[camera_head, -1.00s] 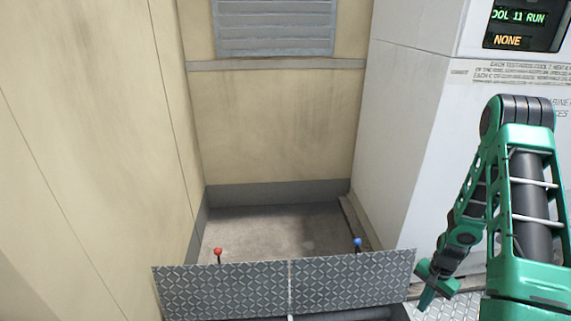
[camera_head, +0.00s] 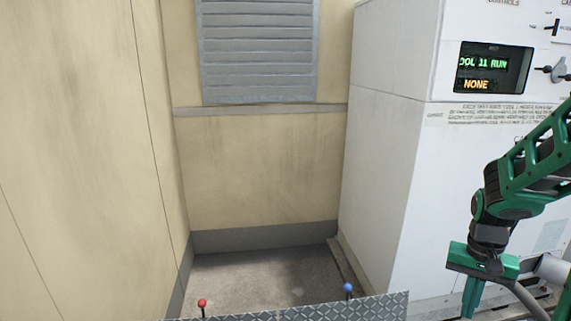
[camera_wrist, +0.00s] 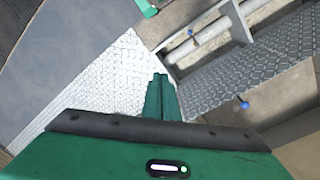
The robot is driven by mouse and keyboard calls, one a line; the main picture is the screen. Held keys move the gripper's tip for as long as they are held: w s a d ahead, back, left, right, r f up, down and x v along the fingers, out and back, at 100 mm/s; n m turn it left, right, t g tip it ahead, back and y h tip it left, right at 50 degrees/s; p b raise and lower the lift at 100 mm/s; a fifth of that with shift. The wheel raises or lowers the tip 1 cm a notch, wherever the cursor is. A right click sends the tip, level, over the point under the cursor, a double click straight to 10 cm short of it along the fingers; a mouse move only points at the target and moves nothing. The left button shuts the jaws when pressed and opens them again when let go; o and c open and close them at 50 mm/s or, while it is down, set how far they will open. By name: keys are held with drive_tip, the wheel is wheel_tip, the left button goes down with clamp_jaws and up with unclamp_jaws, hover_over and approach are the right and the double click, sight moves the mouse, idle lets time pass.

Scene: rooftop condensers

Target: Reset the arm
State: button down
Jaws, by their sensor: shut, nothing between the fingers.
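My green arm comes in from the right of the head view. My gripper (camera_head: 473,298) hangs pointing down in front of the white cabinet, at the lower right. In the wrist view my gripper's fingers (camera_wrist: 161,90) are pressed together with nothing between them. They point over a pale patterned floor plate (camera_wrist: 105,75). The fingers touch nothing that I can see.
The white cabinet (camera_head: 392,170) has a display (camera_head: 494,68) and knobs. A tread-plate panel (camera_head: 300,311) with a red-knobbed lever (camera_head: 202,303) and a blue-knobbed lever (camera_head: 348,288) stands low in front. A beige wall (camera_head: 85,150) is at left. A pipe (camera_wrist: 205,40) lies beyond the plate.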

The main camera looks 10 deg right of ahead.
drive_tip(key=s+a+r+n, duration=0.1)
drive_tip(key=s+a+r, duration=0.1)
drive_tip(key=s+r, duration=0.2)
drive_tip(key=s+a+r+n, duration=0.1)
drive_tip(key=s+a+r, duration=0.2)
drive_tip(key=s, duration=0.6)
drive_tip(key=shift+s+a+r+t+y, duration=0.25)
drive_tip(key=shift+a+r+t+y, duration=0.15)
drive_tip(key=shift+r, duration=0.5)
drive_tip(key=shift+w+d+f, duration=0.1)
drive_tip(key=shift+w+f, duration=0.15)
drive_tip(key=shift+w, duration=0.4)
